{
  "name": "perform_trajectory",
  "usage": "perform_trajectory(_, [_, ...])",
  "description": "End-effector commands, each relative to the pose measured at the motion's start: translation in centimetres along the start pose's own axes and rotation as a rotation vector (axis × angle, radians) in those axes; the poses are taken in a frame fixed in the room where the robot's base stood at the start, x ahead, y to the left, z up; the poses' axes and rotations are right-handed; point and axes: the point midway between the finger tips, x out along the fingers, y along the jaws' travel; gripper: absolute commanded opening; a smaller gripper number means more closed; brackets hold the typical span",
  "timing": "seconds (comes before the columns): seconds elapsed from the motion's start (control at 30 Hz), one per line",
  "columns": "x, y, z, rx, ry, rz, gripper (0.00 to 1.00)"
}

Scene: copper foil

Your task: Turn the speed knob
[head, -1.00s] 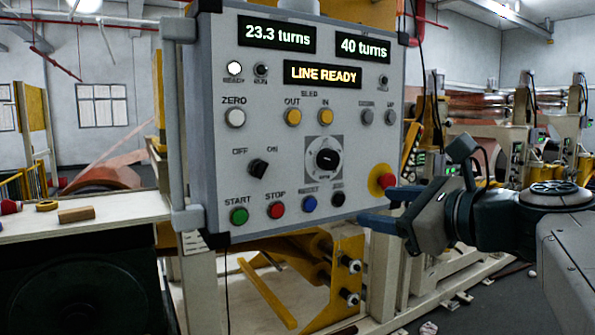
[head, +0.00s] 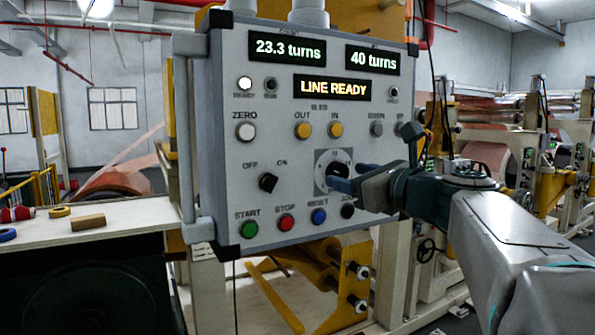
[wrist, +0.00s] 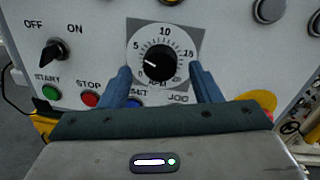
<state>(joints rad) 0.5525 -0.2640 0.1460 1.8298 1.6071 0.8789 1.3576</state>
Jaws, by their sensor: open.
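The speed knob (head: 338,171) is a black round knob on a square grey dial plate on the control panel (head: 215,150). In the wrist view the knob (wrist: 160,63) has a white pointer aimed left, near the 5 mark, on a scale reading 0 to 15 with RPM below. My gripper (head: 350,180) is at the dial, its blue fingers partly covering the knob's right and lower side in the head view. In the wrist view the gripper (wrist: 160,76) is open, one finger on each side of the dial's lower part. Contact with the knob cannot be told.
Displays above read 23.3 turns, 40 turns and LINE READY (head: 332,88). The OFF/ON switch (head: 268,182), green start button (head: 249,229), red stop button (head: 287,222) and blue reset button (head: 319,216) are close by. The emergency stop (wrist: 262,99) is partly hidden by my gripper.

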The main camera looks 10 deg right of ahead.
Motion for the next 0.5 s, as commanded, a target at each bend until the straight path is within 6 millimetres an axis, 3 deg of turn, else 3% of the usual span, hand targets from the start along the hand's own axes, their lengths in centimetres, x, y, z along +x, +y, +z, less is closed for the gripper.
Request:
perform_trajectory(0.4, [1.08, 0.01, -0.03, 0.000, 0.000, 0.000, 0.57])
perform_trajectory(0.43, [1.08, 0.01, -0.03, 0.000, 0.000, 0.000, 0.55])
perform_trajectory(0.5, [1.07, 0.01, -0.04, 0.000, 0.000, 0.000, 0.35])
